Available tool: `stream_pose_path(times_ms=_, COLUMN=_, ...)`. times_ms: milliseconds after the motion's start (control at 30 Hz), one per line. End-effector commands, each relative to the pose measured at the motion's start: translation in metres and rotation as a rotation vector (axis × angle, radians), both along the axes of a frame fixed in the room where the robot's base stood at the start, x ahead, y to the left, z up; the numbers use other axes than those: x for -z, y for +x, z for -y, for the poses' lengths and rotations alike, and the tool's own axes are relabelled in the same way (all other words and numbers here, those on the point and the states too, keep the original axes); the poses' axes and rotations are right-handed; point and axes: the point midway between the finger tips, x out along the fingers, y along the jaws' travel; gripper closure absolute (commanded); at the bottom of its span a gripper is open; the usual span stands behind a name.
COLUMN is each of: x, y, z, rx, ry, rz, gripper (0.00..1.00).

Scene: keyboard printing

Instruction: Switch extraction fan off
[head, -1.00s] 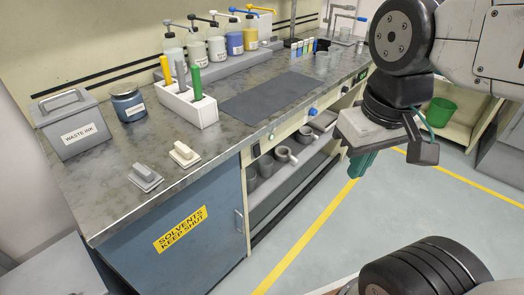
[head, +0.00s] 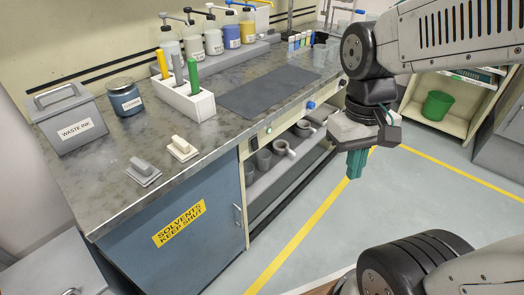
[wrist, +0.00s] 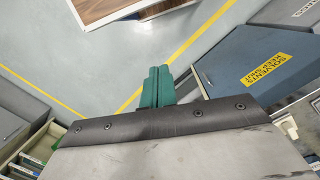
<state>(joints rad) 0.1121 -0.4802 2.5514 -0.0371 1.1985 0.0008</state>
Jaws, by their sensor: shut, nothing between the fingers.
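A bench front panel carries a black rocker switch (head: 254,142), a small green button (head: 268,130) and a blue knob (head: 311,105). No readable label shows which one works the extraction fan, and the switch position is too small to read. My gripper (head: 356,170) has green fingers, pressed together and empty, pointing down. It hangs over the floor in front of the bench, to the right of the panel and apart from it. The fingers also show in the wrist view (wrist: 157,88), above open floor.
A blue cabinet (head: 175,235) marked "SOLVENTS KEEP SHUT" is below the bench top. Grey cups (head: 264,160) stand on the open shelf. The bench holds a waste ink box (head: 75,125), a jar (head: 126,97) and bottles (head: 214,40). The floor (head: 320,235) with yellow lines is clear.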

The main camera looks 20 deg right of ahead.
Motion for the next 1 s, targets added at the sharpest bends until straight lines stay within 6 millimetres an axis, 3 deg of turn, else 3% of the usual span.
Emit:
stream_pose_path(times_ms=267, x=0.064, y=0.043, z=0.043, rx=0.002, ry=-0.061, rz=-0.05, gripper=1.0)
stream_pose_path(times_ms=600, x=0.161, y=0.099, z=0.095, rx=-0.095, ry=-0.112, rz=0.042, gripper=1.0)
stream_pose_path(times_ms=800, x=0.224, y=0.13, z=0.113, rx=-0.19, ry=-0.1, rz=0.157, gripper=1.0)
stream_pose_path(times_ms=1000, x=0.285, y=0.159, z=0.115, rx=-0.293, ry=-0.046, rz=0.328, gripper=1.0)
